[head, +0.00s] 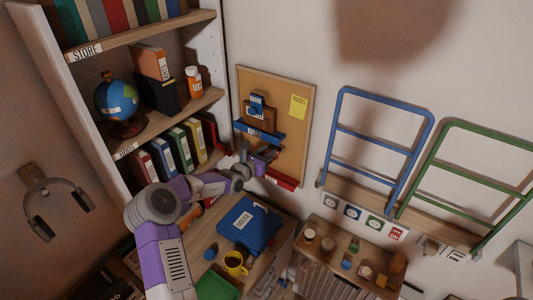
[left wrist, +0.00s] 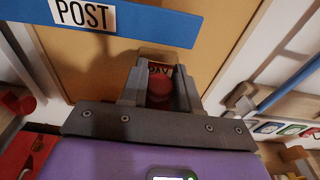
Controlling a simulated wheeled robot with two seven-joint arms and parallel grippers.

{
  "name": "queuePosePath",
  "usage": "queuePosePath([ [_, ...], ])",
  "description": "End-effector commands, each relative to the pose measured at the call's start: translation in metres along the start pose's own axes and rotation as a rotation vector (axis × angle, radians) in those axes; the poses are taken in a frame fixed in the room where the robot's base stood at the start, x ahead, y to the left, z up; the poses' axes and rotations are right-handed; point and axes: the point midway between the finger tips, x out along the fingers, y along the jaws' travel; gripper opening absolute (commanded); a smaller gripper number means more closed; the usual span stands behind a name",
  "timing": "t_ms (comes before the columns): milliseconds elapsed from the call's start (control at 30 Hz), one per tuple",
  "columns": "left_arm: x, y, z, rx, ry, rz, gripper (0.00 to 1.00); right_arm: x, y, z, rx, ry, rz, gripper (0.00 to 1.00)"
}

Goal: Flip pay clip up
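The corkboard (head: 308,115) hangs on the wall. In the left wrist view, a red piece with an upside-down label that seems to read PAY (left wrist: 160,68) lies between the fingers of my left gripper (left wrist: 158,88); I take it to be the pay clip. The fingers are apart, and the red piece fills the gap. I cannot tell whether they press on it. In the head view, my left gripper (head: 262,155) is at the board, just below the blue POST strip (head: 270,136), and hides the clip. My right gripper is not in view.
The blue POST strip (left wrist: 150,22) crosses close above the fingers. A red strip (head: 284,179) is at the board's lower edge. A yellow note (head: 298,107) is on the board's right. Shelves (head: 150,45) stand left; blue and green rails (head: 380,140) are right.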

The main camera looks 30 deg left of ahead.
Motion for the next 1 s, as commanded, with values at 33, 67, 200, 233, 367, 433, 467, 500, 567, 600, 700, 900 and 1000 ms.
queuePosePath([
  [33,0.0,0.0,0.001,0.001,-0.002,0.0,0.37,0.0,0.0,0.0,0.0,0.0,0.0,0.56],
  [67,0.0,0.0,0.001,0.001,-0.002,0.0,0.42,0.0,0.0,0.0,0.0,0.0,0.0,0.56],
  [200,0.0,0.0,0.001,0.001,-0.002,0.0,0.53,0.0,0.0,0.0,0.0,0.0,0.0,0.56],
  [233,0.0,0.0,0.001,0.001,-0.002,0.0,0.53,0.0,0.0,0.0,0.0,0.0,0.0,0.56],
  [367,0.0,0.0,0.001,0.001,-0.001,0.0,0.53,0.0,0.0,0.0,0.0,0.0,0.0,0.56],
  [433,-0.001,0.0,0.001,0.001,-0.001,0.0,0.53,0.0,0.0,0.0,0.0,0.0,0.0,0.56],
  [467,-0.002,0.0,0.001,0.002,-0.001,0.0,0.53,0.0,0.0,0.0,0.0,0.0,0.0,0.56],
  [500,-0.004,0.001,0.001,0.002,-0.001,0.001,0.53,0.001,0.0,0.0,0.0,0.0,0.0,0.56],
  [567,-0.01,0.001,0.001,0.003,-0.002,0.001,0.53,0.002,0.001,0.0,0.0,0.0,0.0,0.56],
  [600,-0.015,0.001,0.0,0.003,0.0,0.001,0.53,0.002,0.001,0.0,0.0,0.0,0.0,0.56],
  [700,-0.03,0.001,0.001,0.004,0.0,0.002,0.53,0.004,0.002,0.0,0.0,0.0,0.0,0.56],
  [900,-0.059,0.001,0.001,0.005,-0.001,0.002,0.53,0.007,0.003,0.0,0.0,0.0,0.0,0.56],
  [1000,-0.069,0.001,0.001,0.003,-0.002,0.001,0.53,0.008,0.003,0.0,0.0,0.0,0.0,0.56],
])
